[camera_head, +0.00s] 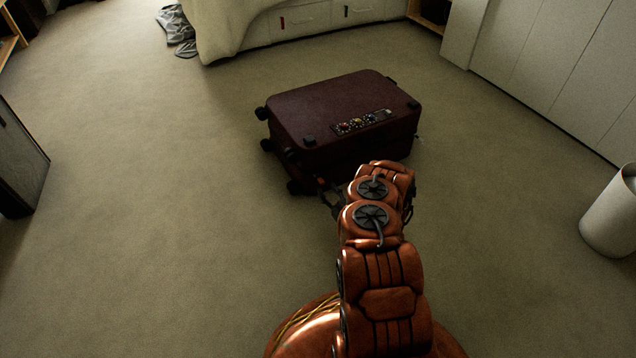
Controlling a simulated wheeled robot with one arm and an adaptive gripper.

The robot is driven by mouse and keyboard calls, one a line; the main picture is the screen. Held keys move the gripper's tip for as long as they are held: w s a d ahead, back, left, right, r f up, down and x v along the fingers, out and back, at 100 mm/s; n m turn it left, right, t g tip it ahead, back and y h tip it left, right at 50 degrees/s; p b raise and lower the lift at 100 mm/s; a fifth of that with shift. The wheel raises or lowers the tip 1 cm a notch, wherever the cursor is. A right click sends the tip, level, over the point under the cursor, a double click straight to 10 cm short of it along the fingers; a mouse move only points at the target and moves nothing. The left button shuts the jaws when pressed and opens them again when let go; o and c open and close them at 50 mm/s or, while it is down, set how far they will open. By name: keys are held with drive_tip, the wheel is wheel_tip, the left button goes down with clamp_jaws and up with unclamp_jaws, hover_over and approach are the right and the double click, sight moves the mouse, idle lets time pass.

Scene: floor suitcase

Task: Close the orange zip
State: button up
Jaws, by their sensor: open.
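A dark maroon suitcase (330,105) lies flat on the carpet in the head view, with black wheels along its left end. Its top is shut down on the body. A small orange spot (321,181) shows low at the suitcase's near left corner; it is too small and dark to tell whether it is the zip's pull. My gripper (327,196) is open at that near left corner, close to the orange spot. My arm hides part of the gripper and part of the suitcase's near side. I cannot tell whether the fingers touch the suitcase.
A white bin (611,213) stands at the right edge, before white cabinets (560,60). A dark cabinet (20,165) is at the left. The carpet around the suitcase is clear.

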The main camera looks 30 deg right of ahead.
sight(323, 184)
drive_tip(key=w+b, duration=0.1)
drive_tip(key=w, duration=0.2)
drive_tip(key=w+b, duration=0.1)
drive_tip(key=w, duration=0.1)
drive_tip(key=shift+d+f+b, duration=0.15)
drive_tip(key=shift+d+b, duration=0.15)
drive_tip(key=shift+w+d+r, duration=0.1)
drive_tip(key=shift+w+r, duration=0.1)
drive_tip(key=shift+w, duration=0.45)
clamp_jaws()
